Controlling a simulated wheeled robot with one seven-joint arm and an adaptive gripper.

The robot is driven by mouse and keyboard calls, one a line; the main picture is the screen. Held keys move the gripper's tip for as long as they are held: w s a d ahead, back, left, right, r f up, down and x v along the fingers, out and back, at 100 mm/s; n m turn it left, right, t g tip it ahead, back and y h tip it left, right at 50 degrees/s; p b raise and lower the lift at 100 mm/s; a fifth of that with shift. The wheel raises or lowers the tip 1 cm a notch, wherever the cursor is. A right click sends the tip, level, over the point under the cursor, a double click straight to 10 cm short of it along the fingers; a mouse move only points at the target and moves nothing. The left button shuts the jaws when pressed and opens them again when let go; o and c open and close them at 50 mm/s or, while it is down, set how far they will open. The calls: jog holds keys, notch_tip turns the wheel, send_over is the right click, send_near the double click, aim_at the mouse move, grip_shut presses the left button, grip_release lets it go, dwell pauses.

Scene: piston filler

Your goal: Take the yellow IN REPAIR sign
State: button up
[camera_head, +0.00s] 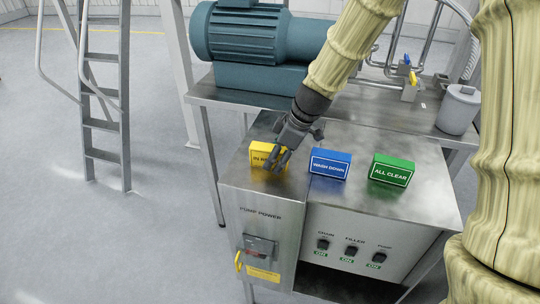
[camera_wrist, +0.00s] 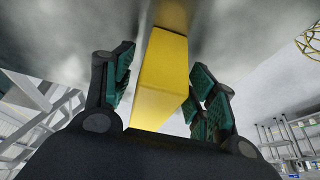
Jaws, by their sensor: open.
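The yellow sign (camera_head: 258,155) stands upright on the left of the steel cabinet top, its lettering partly hidden by my gripper (camera_head: 279,157). In the wrist view the yellow sign (camera_wrist: 161,75) lies between the two fingers of my gripper (camera_wrist: 162,88). The fingers are open, with a gap visible on each side of the sign. The left finger looks nearer to it than the upper right one. I cannot tell from these views how deep the sign sits between the fingers.
A blue WASH DOWN sign (camera_head: 330,164) and a green ALL CLEAR sign (camera_head: 391,171) stand to the right on the cabinet top (camera_head: 350,205). A teal motor (camera_head: 262,42) sits behind on a steel table. A grey canister (camera_head: 458,109) stands at the right. Switches are on the cabinet front.

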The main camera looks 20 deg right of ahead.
jog(key=shift+w+f, duration=0.15)
jog(key=shift+w, duration=0.1)
jog(key=c, duration=0.7)
jog(key=shift+s, duration=0.15)
jog(key=c, duration=0.4)
